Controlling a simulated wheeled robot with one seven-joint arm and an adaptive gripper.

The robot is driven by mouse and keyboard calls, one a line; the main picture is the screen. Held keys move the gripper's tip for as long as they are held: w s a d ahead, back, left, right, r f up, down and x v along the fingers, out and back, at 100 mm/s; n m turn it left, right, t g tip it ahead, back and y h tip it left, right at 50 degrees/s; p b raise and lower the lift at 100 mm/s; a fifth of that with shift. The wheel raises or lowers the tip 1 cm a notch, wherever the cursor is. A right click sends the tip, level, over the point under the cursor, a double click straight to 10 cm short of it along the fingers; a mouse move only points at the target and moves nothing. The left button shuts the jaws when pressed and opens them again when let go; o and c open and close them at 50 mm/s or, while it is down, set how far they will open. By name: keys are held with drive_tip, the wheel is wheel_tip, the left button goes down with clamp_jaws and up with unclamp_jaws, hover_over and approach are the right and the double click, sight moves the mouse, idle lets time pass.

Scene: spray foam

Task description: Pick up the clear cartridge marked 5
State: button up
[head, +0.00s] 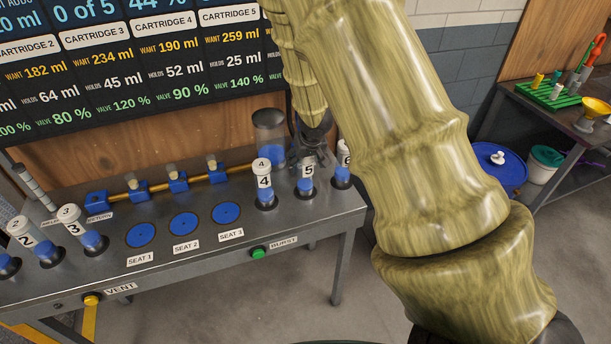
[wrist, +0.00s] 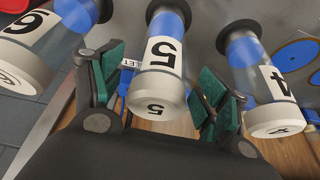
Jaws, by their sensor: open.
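The clear cartridge marked 5 (head: 306,175) stands upright near the right end of the metal bench, with blue liquid in its lower part. In the wrist view this cartridge (wrist: 161,68) lies between the two green-padded fingers of my gripper (wrist: 160,92). The fingers are apart, with a gap visible on each side of the cartridge. In the head view my gripper (head: 312,130) is just above and behind cartridge 5, partly hidden by my arm.
Cartridge 4 (head: 265,185) stands close on the left and cartridge 6 (head: 343,165) close on the right. A clear cylinder (head: 269,135) stands behind. Three blue seats, including seat 3 (head: 226,213), are empty. Cartridges 2 (head: 38,243) and 3 (head: 84,231) stand at the left.

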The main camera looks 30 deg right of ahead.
drive_tip(key=shift+x, duration=0.9)
drive_tip(key=shift+c, duration=0.3)
clamp_jaws()
